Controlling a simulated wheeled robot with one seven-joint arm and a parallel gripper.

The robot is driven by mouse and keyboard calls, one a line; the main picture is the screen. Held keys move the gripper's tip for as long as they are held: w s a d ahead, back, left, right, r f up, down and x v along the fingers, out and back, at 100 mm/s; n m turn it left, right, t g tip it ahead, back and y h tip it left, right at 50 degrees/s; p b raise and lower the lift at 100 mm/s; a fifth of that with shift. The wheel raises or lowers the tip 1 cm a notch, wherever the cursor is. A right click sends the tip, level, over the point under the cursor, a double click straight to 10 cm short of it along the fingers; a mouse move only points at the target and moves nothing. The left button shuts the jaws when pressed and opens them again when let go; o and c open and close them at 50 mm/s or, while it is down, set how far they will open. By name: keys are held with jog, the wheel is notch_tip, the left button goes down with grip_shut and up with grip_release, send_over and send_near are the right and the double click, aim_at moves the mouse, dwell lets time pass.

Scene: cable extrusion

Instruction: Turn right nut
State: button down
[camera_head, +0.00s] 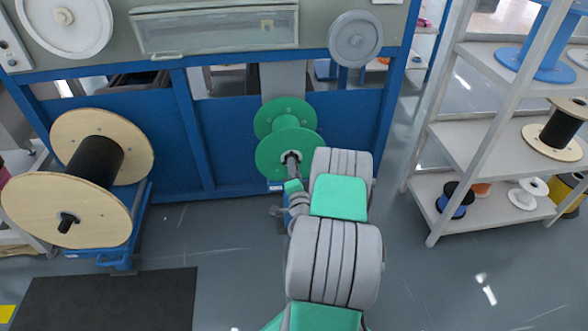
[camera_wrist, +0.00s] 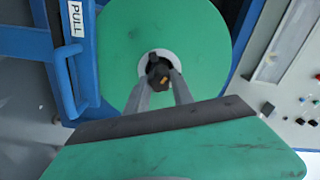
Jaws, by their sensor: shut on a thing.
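The right nut is a small dark piece (camera_wrist: 160,76) at the centre of the green spool (camera_wrist: 120,50), inside a pale ring, in the wrist view. My gripper (camera_wrist: 160,84) has its two grey fingers on either side of the nut and is shut on it. In the head view the green spool (camera_head: 278,152) stands in front of the blue machine frame, and my gripper (camera_head: 291,168) reaches its hub. The nut is mostly hidden there by my gripper. My arm covers the floor in front of the spool.
A large wooden spool (camera_head: 40,205) with a black core stands on a blue stand at the left. A blue handle (camera_wrist: 66,80) marked PULL is left of the green spool. A grey shelf (camera_head: 470,136) with several spools stands at the right. A dark mat (camera_head: 105,298) lies front left.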

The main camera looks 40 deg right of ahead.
jog(key=c, duration=1.1)
grip_release()
jog(key=b+v, duration=0.1)
jog(key=v, duration=0.6)
jog(key=shift+s+a, duration=0.25)
jog(key=shift+s, duration=0.1)
